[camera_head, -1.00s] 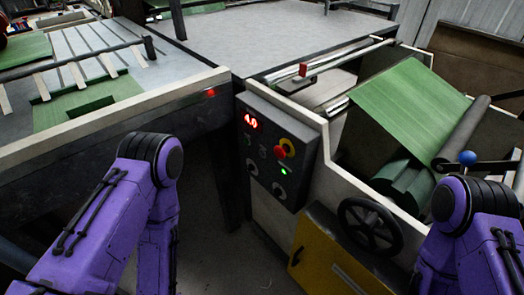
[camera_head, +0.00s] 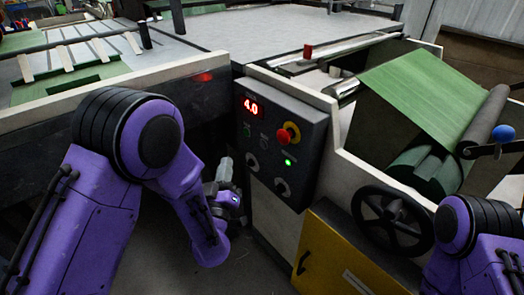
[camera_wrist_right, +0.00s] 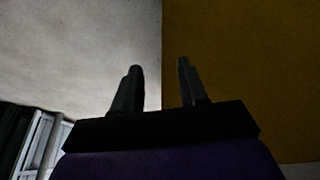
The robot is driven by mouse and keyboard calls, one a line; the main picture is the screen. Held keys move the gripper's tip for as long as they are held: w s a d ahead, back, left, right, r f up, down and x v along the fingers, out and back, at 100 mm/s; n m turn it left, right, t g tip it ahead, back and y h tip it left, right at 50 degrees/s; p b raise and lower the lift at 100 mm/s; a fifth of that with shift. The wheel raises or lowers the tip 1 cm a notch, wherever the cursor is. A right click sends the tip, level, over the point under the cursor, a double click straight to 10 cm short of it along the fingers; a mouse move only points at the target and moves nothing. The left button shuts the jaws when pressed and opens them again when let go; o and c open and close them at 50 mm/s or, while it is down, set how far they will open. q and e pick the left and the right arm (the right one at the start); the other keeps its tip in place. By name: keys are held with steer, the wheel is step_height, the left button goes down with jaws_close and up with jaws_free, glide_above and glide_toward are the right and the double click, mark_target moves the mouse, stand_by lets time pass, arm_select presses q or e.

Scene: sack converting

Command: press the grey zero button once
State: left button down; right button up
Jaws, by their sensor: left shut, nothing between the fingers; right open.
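The dark control panel (camera_head: 283,135) is on the front of the machine. It has a red display (camera_head: 251,106) reading 4.0, a red emergency knob on a yellow base (camera_head: 288,134), a lit green lamp (camera_head: 288,162) and two round dials (camera_head: 282,187). A small dark grey button (camera_head: 264,143) shows faintly below the display; I cannot read its label. My left gripper (camera_head: 226,167) is shut and empty, just left of the panel's lower part and apart from the buttons. My right gripper (camera_wrist_right: 159,68) is open and empty in the right wrist view, near a pale and a yellow surface.
A black handwheel (camera_head: 392,220) and a yellow cabinet door (camera_head: 335,257) are right of and below the panel. A green sheet roll (camera_head: 425,170) lies in the machine, with a blue-knobbed lever (camera_head: 503,133) beside it. A pale table edge (camera_head: 100,88) runs along the left.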

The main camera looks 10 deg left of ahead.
mark_target(263, 145)
arm_select(q)
steer(key=w+d, duration=0.5)
steer(key=w, duration=0.2)
steer(key=shift+d, duration=0.2)
stand_by(2.2)
steer(key=shift+w+d, duration=0.25)
steer(key=shift+w, duration=0.05)
steer(key=shift+w+d, duration=0.25)
steer(key=shift+w, duration=0.05)
stand_by(0.7)
steer(key=shift+s+a, duration=0.5)
steer(key=shift+s, duration=0.15)
